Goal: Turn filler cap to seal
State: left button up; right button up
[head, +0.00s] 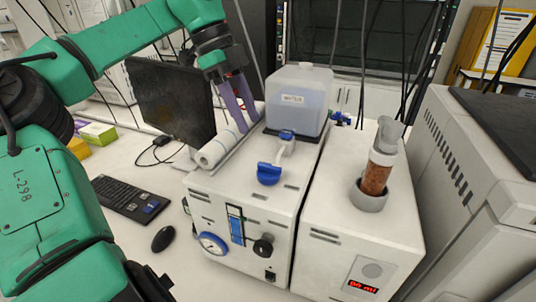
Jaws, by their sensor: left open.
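A blue winged cap (268,174) sits on top of the white reactor unit (232,188), near its front. I take it to be the filler cap; how tightly it sits cannot be told. A white fitting with a smaller blue knob (286,135) is just behind it. My left gripper (248,123) points down with its purple fingers apart and empty. In the picture it is above and left of the cap, next to a white roll, and clear of the cap. My right gripper is not in view.
A translucent water tank (298,98) stands on the unit's back. On the right is another white unit (345,215) with a capped vessel of brown granules (377,172). A monitor (172,98), keyboard (130,198) and mouse (163,239) are on the left. Cables hang behind.

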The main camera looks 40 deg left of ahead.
pick_arm(q)
send_near(268, 164)
notch_tip(268, 164, down, 2)
jog(key=d, duration=0.1)
jog(key=x, duration=0.3)
jog(key=w+p+x, duration=0.1)
jog(key=x, duration=0.1)
jog(key=shift+w+a+f, duration=0.1)
jog(key=shift+f, duration=0.55)
jog(key=shift+s+d+r, duration=0.1)
jog(key=shift+s+d, duration=0.25)
jog(key=shift+s, duration=0.05)
jog(key=shift+c, duration=0.6)
jog(key=c, duration=0.5)
jog(key=shift+w+a, duration=0.1)
grip_shut()
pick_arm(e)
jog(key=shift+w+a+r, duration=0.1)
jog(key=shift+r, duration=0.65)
